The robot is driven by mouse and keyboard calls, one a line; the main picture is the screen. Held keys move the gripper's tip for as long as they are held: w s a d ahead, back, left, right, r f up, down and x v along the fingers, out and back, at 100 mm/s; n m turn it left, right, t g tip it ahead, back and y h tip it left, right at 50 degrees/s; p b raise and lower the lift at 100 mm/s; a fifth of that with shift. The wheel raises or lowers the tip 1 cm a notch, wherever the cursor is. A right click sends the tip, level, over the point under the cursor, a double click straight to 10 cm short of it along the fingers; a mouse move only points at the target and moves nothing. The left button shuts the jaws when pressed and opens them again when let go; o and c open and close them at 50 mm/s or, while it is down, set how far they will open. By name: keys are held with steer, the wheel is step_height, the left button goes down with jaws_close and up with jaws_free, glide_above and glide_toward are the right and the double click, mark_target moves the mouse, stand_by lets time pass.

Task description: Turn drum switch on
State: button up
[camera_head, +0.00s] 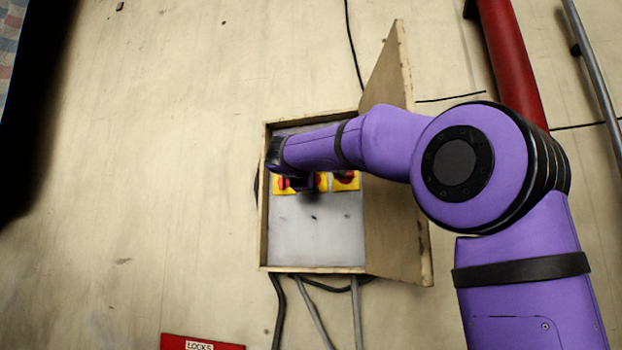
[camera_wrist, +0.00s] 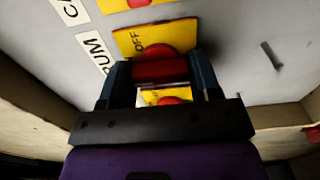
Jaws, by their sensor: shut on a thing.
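The drum switch is a red knob (camera_wrist: 155,66) on a yellow plate (camera_wrist: 128,42) marked OFF. A partly hidden label ending in "UM" (camera_wrist: 97,53) is beside it in the wrist view. My gripper (camera_wrist: 157,72) has one finger on each side of the red knob and is shut on it. In the head view my gripper (camera_head: 303,184) is inside the open switch box (camera_head: 315,270), in front of the row of yellow plates, and my wrist hides part of them. The knob's exact angle is hard to tell.
Another switch plate (camera_wrist: 165,7) with a label starting "CA" is close by. A further red and yellow switch (camera_wrist: 168,99) shows between my fingers. The box door (camera_head: 393,190) stands open on the right, near my arm. Cables (camera_head: 280,310) hang below the box.

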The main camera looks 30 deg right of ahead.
steer(key=o, duration=0.9)
steer(key=v, duration=1)
steer(key=shift+s+a, duration=0.25)
steer(key=shift+a, duration=0.1)
steer(key=shift+f, duration=0.1)
steer(key=s+a+f+m+g+y, duration=0.2)
steer(key=s+f+y, duration=0.2)
steer(key=s+f, duration=0.5)
steer(key=s+a+f+m+g+y, duration=0.2)
steer(key=s+f+y, duration=0.3)
steer(key=f, duration=1.4)
steer(key=s+a+f+m+g+y, duration=0.1)
steer(key=s+a+f+m+y, duration=0.2)
steer(key=s+f, duration=1)
steer(key=shift+s+f+m+g+y, duration=0.2)
steer(key=shift+f+y, duration=0.35)
steer(key=shift+s+f+m+g+y, duration=0.2)
steer(key=shift+f+y, duration=0.35)
